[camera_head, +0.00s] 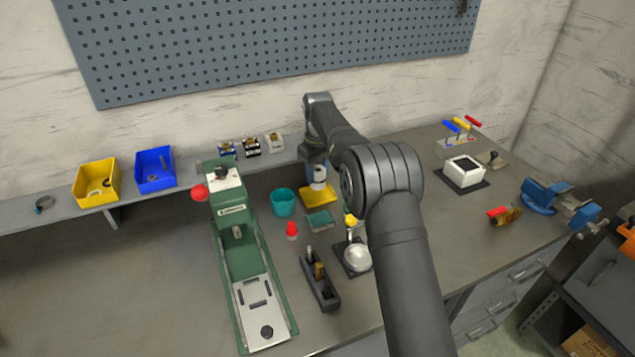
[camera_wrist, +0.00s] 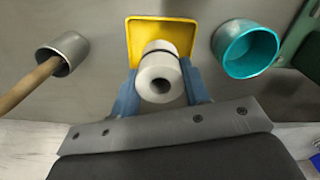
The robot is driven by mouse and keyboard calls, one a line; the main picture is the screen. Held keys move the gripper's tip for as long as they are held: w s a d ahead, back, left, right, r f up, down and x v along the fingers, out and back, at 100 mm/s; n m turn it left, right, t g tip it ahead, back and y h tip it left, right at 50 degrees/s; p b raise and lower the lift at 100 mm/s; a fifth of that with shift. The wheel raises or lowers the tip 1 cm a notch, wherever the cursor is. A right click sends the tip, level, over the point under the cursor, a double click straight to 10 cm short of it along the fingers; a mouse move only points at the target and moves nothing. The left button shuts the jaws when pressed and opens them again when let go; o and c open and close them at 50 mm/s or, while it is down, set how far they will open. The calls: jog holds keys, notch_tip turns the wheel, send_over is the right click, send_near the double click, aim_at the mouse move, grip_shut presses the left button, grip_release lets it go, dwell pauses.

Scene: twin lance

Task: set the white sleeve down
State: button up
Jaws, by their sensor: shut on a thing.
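The white sleeve (camera_wrist: 158,72) is a short round piece with a dark bore and a dark band, held between the blue fingers of my gripper (camera_wrist: 161,90) in the wrist view. In the head view the sleeve (camera_head: 319,183) is just above or at the yellow tray (camera_head: 318,195), below my gripper (camera_head: 315,168). In the wrist view the yellow tray (camera_wrist: 133,42) lies beyond the sleeve, which covers part of its floor. I cannot tell whether the sleeve touches the tray.
A teal cup (camera_wrist: 230,55) stands beside the tray, and a metal cup (camera_wrist: 72,45) with a wooden handle is on the other side. A green press (camera_head: 230,225), a red-topped piece (camera_head: 291,230) and a teal-topped block (camera_head: 320,220) stand nearby.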

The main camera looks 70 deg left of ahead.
aim_at(317, 182)
jog(key=shift+f, duration=2)
jog(key=o, duration=1)
jog(key=shift+f, duration=0.15)
notch_tip(317, 182, up, 12)
jog(key=shift+r, duration=0.2)
jog(key=shift+f, duration=4.2)
